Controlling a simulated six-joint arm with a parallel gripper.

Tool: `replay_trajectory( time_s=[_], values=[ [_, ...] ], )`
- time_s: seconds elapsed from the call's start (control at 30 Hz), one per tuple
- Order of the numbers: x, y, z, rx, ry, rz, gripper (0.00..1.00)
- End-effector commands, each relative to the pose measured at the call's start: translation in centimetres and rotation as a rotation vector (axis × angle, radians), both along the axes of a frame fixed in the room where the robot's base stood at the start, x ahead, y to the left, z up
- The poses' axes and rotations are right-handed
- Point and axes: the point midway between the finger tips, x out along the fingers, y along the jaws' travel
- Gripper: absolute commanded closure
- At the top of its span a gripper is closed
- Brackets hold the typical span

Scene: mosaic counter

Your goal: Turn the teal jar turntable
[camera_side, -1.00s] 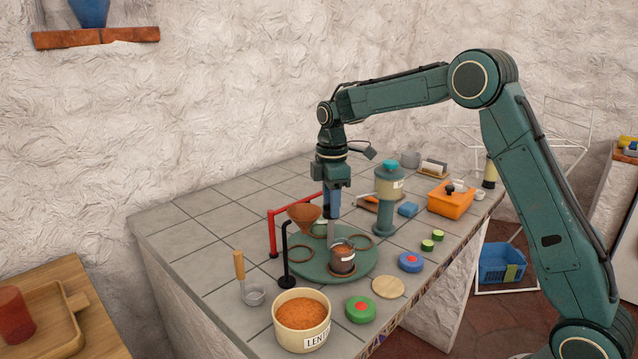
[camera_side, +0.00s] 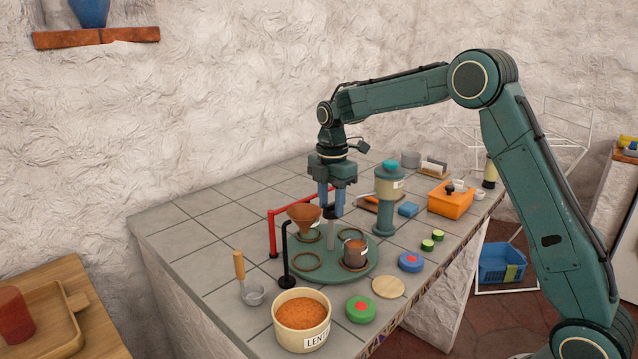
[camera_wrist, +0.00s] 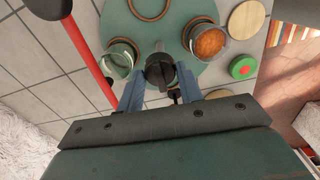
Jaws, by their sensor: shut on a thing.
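The teal jar turntable (camera_side: 330,270) stands on the tiled counter, with rings on its top and a post with a dark knob (camera_wrist: 158,72) at its centre. My gripper (camera_side: 331,210) points down over the centre, its blue fingers on either side of the knob and shut on it. A jar with brown-orange contents (camera_side: 355,254) sits in a ring at the right front; it also shows in the wrist view (camera_wrist: 209,42). A clear jar (camera_wrist: 118,60) is at the left in the wrist view. In the side view the funnel partly hides that side.
A brown funnel (camera_side: 304,214) on a black stand overhangs the turntable's left side. A red rail (camera_side: 272,232) runs behind. A teal-topped dispenser (camera_side: 386,205) stands close at the right.

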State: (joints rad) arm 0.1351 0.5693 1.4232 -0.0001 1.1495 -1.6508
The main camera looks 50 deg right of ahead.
Motion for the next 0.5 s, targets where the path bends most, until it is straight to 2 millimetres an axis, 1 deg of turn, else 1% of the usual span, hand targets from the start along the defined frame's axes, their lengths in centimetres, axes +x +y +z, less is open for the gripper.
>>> replay_trajectory(
  time_s=[0.23,0.5],
  values=[
    [0.07,0.01,0.19,0.0,-0.005,0.047,1.0],
    [0.08,0.01,0.19,0.0,-0.005,0.057,1.0]
  ],
)
